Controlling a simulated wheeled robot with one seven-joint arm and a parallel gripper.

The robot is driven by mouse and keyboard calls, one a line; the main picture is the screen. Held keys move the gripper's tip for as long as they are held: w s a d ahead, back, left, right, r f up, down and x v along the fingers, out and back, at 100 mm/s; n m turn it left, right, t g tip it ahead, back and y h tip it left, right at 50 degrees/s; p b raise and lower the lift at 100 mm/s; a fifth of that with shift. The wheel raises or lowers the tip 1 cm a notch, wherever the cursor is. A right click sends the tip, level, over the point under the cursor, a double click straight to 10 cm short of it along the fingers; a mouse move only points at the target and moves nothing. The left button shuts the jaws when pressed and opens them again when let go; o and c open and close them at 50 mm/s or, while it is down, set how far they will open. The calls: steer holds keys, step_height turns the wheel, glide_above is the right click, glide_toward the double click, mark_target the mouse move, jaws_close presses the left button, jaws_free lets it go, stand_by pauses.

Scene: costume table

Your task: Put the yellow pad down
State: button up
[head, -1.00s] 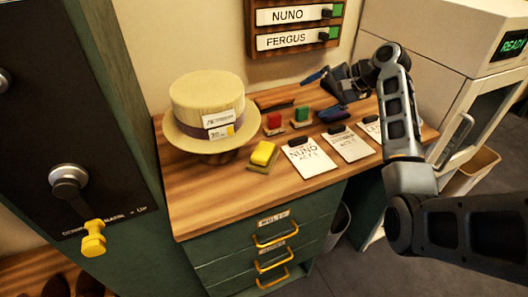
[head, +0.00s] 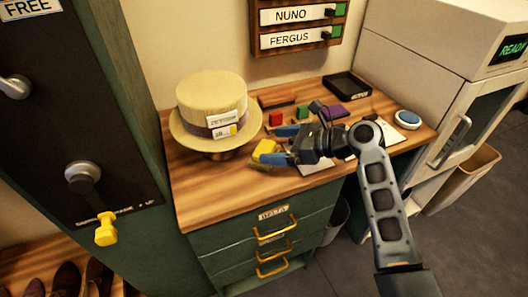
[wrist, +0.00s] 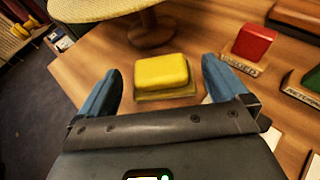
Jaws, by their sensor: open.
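The yellow pad (wrist: 161,72) sits on a flat olive base (wrist: 167,95) on the wooden table, in front of the straw hat's stand. In the head view the yellow pad (head: 264,149) is partly hidden by my gripper (head: 279,145). My gripper (wrist: 160,88) is open, its blue fingers on the left and right of the pad. In the wrist view a gap shows between each finger and the pad, and nothing is held.
The straw hat (head: 212,105) stands close behind the pad. The red block (wrist: 251,41) and green block (wrist: 311,79) stand to the right on labelled bases. A black tray (head: 347,86) and a blue round button (head: 408,118) lie further right. The table's front left is clear.

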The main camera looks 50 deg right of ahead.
mark_target(261, 146)
steer(key=x, duration=0.7)
steer(key=shift+w+a+f, duration=0.1)
steer(key=shift+a+f, duration=0.1)
steer(key=c, duration=1.1)
steer(key=shift+r, duration=0.15)
